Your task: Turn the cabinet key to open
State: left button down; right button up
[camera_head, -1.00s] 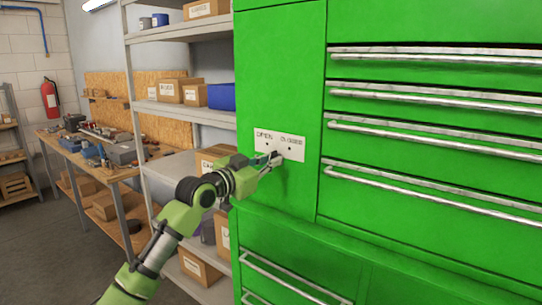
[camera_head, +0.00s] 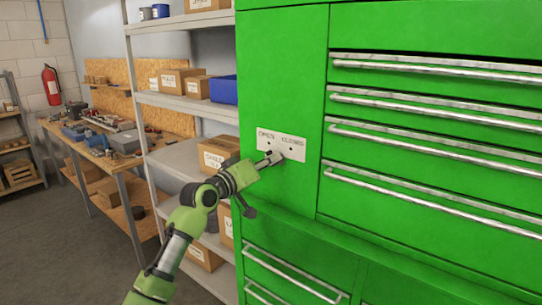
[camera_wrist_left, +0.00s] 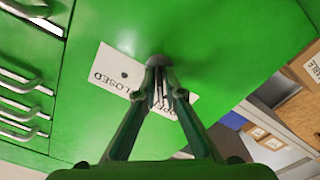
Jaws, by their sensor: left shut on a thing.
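The green cabinet (camera_head: 283,85) has a white plate (camera_head: 298,145) marked OPEN at left and CLOSED at right, with small dark dots. My left gripper (camera_head: 271,159) is at the plate's lower middle, its arm coming from the lower left. In the left wrist view the plate (camera_wrist_left: 115,73) looks upside down. There the two fingers of my left gripper (camera_wrist_left: 160,72) close together at a round dark key or lock part (camera_wrist_left: 158,60) on the plate. The fingers hide most of the key, and I cannot tell which mark it points to. My right gripper is out of view.
Drawers with long metal handles (camera_head: 430,98) fill the cabinet's right side. A grey shelf (camera_head: 185,100) with cardboard boxes (camera_head: 215,153) and a blue bin (camera_head: 223,89) stands close on the left. A cluttered workbench (camera_head: 120,150) is farther left. The floor in front is open.

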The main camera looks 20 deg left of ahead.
pick_arm(q)
jog(key=shift+n+p, duration=0.35)
jog(key=shift+n, duration=0.45)
jog(key=c, duration=2.2)
grip_release()
jog(key=shift+a, duration=0.1)
jog(key=shift+c, duration=0.2)
jog(key=v, duration=1.2)
